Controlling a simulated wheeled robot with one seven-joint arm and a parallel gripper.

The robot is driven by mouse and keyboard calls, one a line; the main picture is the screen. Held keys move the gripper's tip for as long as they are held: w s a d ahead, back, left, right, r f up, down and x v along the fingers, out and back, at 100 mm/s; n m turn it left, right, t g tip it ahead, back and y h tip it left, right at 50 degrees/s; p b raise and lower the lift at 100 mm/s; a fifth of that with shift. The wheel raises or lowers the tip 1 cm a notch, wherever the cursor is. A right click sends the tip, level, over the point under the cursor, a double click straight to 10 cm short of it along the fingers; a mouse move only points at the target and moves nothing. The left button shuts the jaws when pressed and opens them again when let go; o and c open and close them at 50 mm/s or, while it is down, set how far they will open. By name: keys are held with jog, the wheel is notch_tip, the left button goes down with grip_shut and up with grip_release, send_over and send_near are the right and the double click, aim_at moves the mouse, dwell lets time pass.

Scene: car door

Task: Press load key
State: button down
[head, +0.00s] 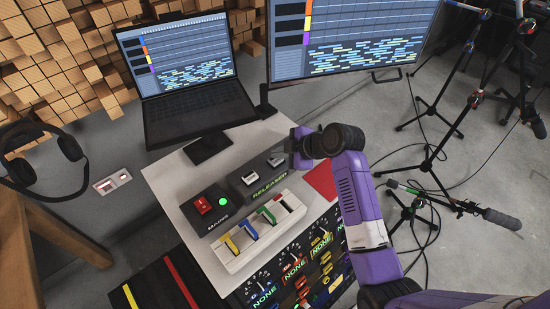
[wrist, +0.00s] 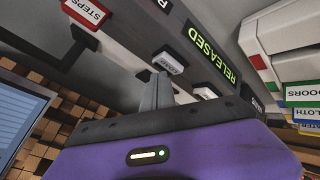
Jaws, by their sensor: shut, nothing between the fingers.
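A dark key box (head: 258,180) stands on the white console top, with two pale keys and a lit green RELEASED display. The left key (head: 249,178) and the right key (head: 276,160) show in the head view, their labels too small to read. The wrist view shows a white key (wrist: 171,63) just beyond my fingertips and another pale key (wrist: 205,93) partly behind my gripper. I cannot tell which is the load key. My gripper (head: 291,152) is shut and empty, close to the box's right side; its joined fingers (wrist: 162,84) point toward the keys.
Left of the key box is a MAINS box with a red switch (head: 203,205) and a lit green lamp. Coloured levers (head: 253,230) stand in front. A red pad (head: 321,182) lies right. A laptop (head: 185,80) and monitor (head: 345,40) stand behind.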

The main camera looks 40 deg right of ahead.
aim_at(279, 160)
jog(key=shift+r+p, duration=2.35)
jog(key=shift+r, duration=0.7)
jog(key=s+d+r+m+t+h, duration=0.1)
jog(key=d+r+m+t+h, duration=0.2)
jog(key=r+m+t+h, duration=0.35)
jog(key=s+a+r+m+y, duration=0.1)
jog(key=s+a, duration=0.5)
jog(key=s, duration=0.6)
jog(key=s+a+r+m+y, duration=0.1)
jog(key=s+a+m+y, duration=0.1)
jog(key=s+a, duration=0.5)
jog(key=s+a+r+m+y, duration=0.1)
jog(key=s+a, duration=0.6)
jog(key=s, duration=1)
jog(key=shift+s+a+r+m+g+y, duration=0.25)
jog(key=shift+r+m+g+y, duration=0.1)
jog(key=shift+r, duration=0.1)
